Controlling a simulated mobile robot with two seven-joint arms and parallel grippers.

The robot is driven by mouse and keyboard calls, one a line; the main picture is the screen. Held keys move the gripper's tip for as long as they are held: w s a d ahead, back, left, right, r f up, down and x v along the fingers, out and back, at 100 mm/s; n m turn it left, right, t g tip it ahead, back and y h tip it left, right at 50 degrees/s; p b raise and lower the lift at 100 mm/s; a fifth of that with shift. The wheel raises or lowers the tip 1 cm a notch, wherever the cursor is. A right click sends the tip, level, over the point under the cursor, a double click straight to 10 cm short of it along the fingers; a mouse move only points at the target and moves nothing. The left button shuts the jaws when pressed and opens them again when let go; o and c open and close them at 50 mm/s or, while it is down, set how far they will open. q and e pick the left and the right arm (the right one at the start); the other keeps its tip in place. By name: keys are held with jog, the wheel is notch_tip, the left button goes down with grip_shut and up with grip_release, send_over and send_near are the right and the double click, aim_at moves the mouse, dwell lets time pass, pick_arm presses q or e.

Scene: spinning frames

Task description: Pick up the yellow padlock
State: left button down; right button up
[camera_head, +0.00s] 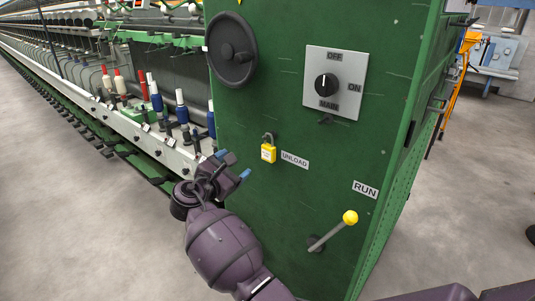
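The yellow padlock (268,153) hangs by its dark shackle from a small dark fitting on the green cabinet face (310,165), just left of the UNLOAD label. My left gripper (234,164) is to the left of the padlock and slightly lower in the picture. Its two blue-tipped fingers are spread apart, with nothing seen between them. The fingers point up and right and appear apart from the padlock. The depth between them is hard to judge. My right gripper is out of view; only a dark part of my arm shows at the bottom right.
A grey switch plate (345,105) with a black knob is above the padlock, and a black handwheel (232,50) is at upper left. A yellow-knobbed lever (335,230) sticks out below right. Spindles and bobbins (156,98) line the machine at left. Floor is clear at far left.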

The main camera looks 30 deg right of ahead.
aim_at(266, 148)
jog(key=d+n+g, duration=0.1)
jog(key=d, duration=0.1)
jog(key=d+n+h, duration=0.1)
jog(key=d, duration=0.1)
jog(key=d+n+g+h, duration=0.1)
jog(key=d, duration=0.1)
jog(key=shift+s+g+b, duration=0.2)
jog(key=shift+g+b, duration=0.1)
jog(key=shift+b, duration=0.1)
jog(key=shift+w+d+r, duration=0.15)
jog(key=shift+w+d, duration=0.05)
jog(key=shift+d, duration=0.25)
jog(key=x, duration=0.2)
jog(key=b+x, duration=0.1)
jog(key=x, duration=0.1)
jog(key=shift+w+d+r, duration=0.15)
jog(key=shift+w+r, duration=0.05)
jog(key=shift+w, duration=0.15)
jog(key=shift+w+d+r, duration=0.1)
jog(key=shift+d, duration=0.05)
pick_arm(q)
jog(key=shift+s+a+f+g, duration=0.1)
jog(key=shift+s+f+g, duration=0.1)
jog(key=shift+f, duration=0.35)
jog(key=shift+s+a+f+g, duration=0.1)
jog(key=shift+s+f, duration=0.05)
jog(key=shift+f, duration=0.35)
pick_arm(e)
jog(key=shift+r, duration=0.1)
